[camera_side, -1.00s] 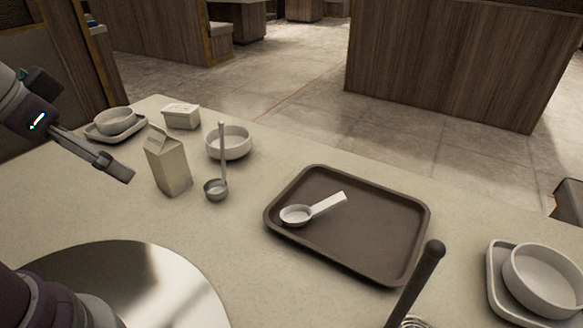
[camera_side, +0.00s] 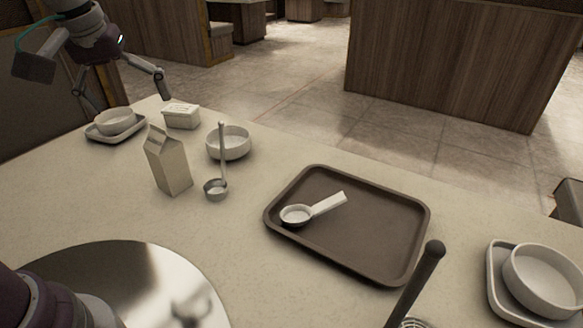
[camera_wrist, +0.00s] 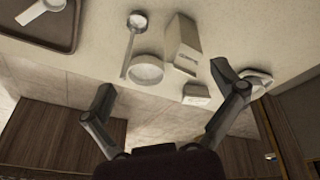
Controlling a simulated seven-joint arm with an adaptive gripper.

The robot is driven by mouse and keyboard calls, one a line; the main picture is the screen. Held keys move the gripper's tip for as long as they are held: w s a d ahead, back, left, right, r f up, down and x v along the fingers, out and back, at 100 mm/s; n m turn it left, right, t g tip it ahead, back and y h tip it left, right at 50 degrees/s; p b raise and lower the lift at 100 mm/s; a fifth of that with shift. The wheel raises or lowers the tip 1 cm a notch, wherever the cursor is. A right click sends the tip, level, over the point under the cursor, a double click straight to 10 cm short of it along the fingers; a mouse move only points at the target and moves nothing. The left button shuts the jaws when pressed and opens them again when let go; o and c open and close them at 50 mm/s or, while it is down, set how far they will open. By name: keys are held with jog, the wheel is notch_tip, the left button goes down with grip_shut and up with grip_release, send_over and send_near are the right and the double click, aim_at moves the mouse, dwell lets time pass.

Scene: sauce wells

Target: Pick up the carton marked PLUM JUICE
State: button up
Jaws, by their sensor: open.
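A gable-topped carton (camera_side: 168,162) stands upright on the counter, left of centre in the side view. It also shows in the wrist view (camera_wrist: 183,48), with a dark mark on it too small to read. My gripper (camera_side: 127,97) is open and empty, raised at the back left above the saucer and bowl, apart from the carton. In the wrist view the fingers of my gripper (camera_wrist: 163,82) are spread wide, and the carton lies beyond them near the top.
A ladle (camera_side: 216,189) and a white bowl (camera_side: 229,147) stand right of the carton. A small white tub (camera_side: 181,117) is behind it. A brown tray (camera_side: 345,255) holds a white scoop (camera_side: 297,214).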

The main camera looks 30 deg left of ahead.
aim_at(163, 145)
jog(key=w+a+f+n+g+y, duration=0.3)
jog(key=w+a+f+n, duration=0.25)
jog(key=w+n, duration=0.3)
jog(key=x, duration=1)
jog(key=shift+s+f, duration=0.1)
jog(key=shift+s, duration=0.25)
jog(key=c, duration=1.3)
